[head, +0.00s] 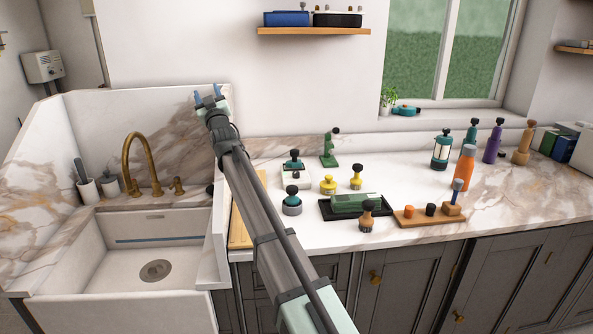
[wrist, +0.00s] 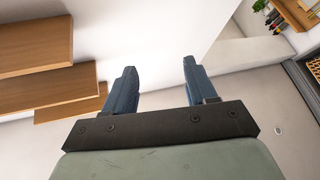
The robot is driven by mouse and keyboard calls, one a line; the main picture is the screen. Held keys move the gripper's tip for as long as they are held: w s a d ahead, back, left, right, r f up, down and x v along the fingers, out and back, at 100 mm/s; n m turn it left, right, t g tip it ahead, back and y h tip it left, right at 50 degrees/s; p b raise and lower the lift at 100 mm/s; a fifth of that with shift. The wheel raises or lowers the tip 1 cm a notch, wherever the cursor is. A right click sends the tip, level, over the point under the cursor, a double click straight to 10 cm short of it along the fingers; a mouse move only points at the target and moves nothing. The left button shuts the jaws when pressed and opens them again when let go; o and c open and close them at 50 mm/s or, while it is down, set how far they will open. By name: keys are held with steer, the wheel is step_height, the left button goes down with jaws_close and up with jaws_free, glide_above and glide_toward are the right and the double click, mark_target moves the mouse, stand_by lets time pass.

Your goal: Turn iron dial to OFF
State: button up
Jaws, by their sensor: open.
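My gripper (head: 206,91) is raised in front of the white wall, above the marble splashback by the sink. Its two blue fingers stand apart and empty in the wrist view (wrist: 158,76). I cannot make out for certain which thing is the iron, and no dial marking or OFF label is readable. A small teal object (head: 405,110) lies on the window sill. A teal item with a dark round knob (head: 292,160) stands on a white base on the counter. My gripper is well apart from both.
The counter holds a green stand (head: 329,150), a black tray (head: 381,207), a wooden board with cups (head: 408,220) and several bottles, including an orange one (head: 463,172). A sink with a brass faucet (head: 140,160) is at left. A shelf (head: 314,31) hangs above.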

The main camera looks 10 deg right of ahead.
steer(key=w+d+f+g+h, duration=0.2)
steer(key=w+d+f+g, duration=0.35)
steer(key=d, duration=0.55)
steer(key=w+d+f+g+h, duration=0.3)
steer(key=w+d+f, duration=0.45)
steer(key=d, duration=0.25)
steer(key=n+g+y, duration=0.2)
steer(key=n+g, duration=0.5)
steer(key=g, duration=0.6)
glide_toward(297, 172)
steer(key=shift+t, duration=0.25)
steer(key=x, duration=0.8)
steer(key=shift+a+f, duration=0.25)
steer(key=shift+f, duration=0.05)
jaws_close()
